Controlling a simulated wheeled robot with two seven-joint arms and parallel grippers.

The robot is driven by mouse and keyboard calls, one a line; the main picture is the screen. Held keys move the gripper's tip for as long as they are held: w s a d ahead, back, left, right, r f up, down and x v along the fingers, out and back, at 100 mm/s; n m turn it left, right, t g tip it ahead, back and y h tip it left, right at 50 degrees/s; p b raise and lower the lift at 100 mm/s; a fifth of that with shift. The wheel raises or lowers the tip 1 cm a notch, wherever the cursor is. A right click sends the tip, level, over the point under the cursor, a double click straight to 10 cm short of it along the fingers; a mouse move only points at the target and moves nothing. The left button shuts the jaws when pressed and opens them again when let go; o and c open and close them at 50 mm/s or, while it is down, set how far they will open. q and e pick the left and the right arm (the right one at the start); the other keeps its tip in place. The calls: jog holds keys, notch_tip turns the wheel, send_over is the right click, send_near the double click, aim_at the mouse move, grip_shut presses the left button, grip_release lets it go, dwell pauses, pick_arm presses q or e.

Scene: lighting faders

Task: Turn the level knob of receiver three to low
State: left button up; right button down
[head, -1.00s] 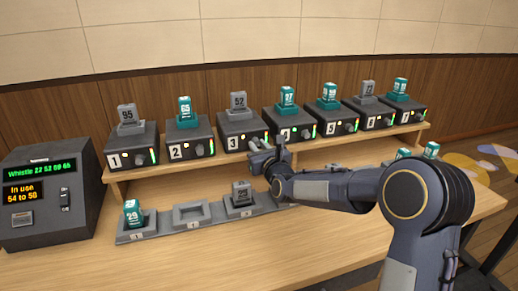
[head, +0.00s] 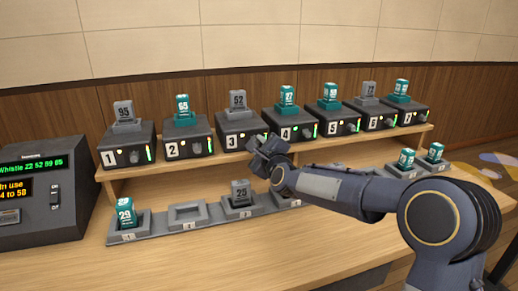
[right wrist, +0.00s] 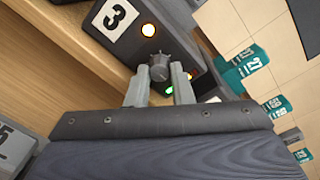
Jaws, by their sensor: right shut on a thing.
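Receiver three (head: 229,144) is a dark box on the wooden shelf, with a white "3" label and a grey block marked 52 on top. In the right wrist view its front (right wrist: 100,42) shows the label and an amber light. Its dark round level knob (right wrist: 160,69) sits between the two grey fingertips of my right gripper (right wrist: 159,83), which is shut on it. In the head view the right gripper (head: 262,146) is at the box's right front and hides the knob. A green light shows beside the fingers in the wrist view. My left gripper is not in view.
Similar receivers, including receiver two (head: 184,146) and receiver four (head: 290,125), stand along the shelf. Below, a grey charging tray (head: 160,235) holds teal and grey blocks. A dark display console (head: 40,200) stands at the left. The front tabletop is clear.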

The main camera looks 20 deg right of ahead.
jog(key=n+p, duration=0.1)
jog(key=n, duration=0.9)
jog(key=shift+a+r+n+h, duration=0.1)
jog(key=shift+n+h, duration=0.2)
jog(key=shift+h, duration=0.1)
jog(key=shift+a+f+n+t+p, duration=0.1)
jog(key=shift+n+t+p, duration=0.05)
jog(key=shift+n, duration=5.3)
jog(key=shift+d+f+n+t+p, duration=0.1)
jog(key=shift+f+n+t+p, duration=0.1)
jog(key=shift+n, duration=5.2)
jog(key=shift+a+f+n+t+p, duration=0.1)
jog(key=shift+n+t+p, duration=0.05)
jog(key=shift+n, duration=5.3)
jog(key=shift+r, duration=0.1)
